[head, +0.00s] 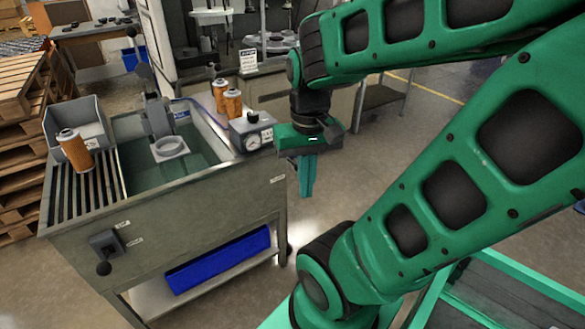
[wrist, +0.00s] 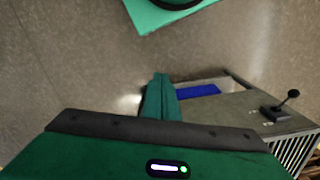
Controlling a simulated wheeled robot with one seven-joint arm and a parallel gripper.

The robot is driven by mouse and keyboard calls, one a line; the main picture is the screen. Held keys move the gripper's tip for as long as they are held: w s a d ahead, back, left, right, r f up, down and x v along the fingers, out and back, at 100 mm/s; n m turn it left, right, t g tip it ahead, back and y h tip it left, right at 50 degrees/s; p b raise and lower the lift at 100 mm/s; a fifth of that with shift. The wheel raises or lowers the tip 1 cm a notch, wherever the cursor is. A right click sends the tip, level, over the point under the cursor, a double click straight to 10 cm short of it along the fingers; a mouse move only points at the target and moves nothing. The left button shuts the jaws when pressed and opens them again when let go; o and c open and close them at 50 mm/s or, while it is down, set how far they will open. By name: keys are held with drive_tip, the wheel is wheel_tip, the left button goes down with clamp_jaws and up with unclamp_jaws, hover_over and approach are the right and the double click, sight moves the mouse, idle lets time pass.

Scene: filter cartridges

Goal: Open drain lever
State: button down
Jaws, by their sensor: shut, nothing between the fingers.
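The drain lever (head: 103,258) is a dark block with a black ball knob on the front face of the grey wash station, near its left end. Its knob hangs down, below the block. Two small labels sit beside it, too small to read. It also shows in the wrist view (wrist: 282,104) at the right edge. My gripper (head: 307,192) is shut and empty, pointing down in the air off the station's right end, well apart from the lever. Its closed green fingers show in the wrist view (wrist: 161,84).
The grey wash station (head: 210,222) has a basin, a slatted rack at left and a blue bin (head: 222,259) on its lower shelf. An orange cartridge (head: 74,151) stands on the rack beside a grey bin (head: 90,122). Floor in front is clear.

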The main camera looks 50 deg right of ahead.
drive_tip(key=shift+s+d, duration=0.15)
drive_tip(key=shift+d, duration=0.15)
drive_tip(key=w+d+f+n+t+h, duration=0.2)
drive_tip(key=w+d+f, duration=0.5)
drive_tip(key=w, duration=0.4)
drive_tip(key=w+d+f+n+t+h, duration=0.2)
drive_tip(key=w+d+f, duration=0.6)
drive_tip(key=w, duration=0.4)
drive_tip(key=shift+d+n+h, duration=0.4)
drive_tip(key=shift+d+h, duration=0.1)
drive_tip(key=shift+h, duration=0.4)
drive_tip(key=shift+w, duration=0.1)
drive_tip(key=d+r+x, duration=0.1)
drive_tip(key=d+x, duration=0.1)
drive_tip(key=x, duration=1)
drive_tip(key=shift+s+d, duration=0.35)
drive_tip(key=shift+d, duration=0.1)
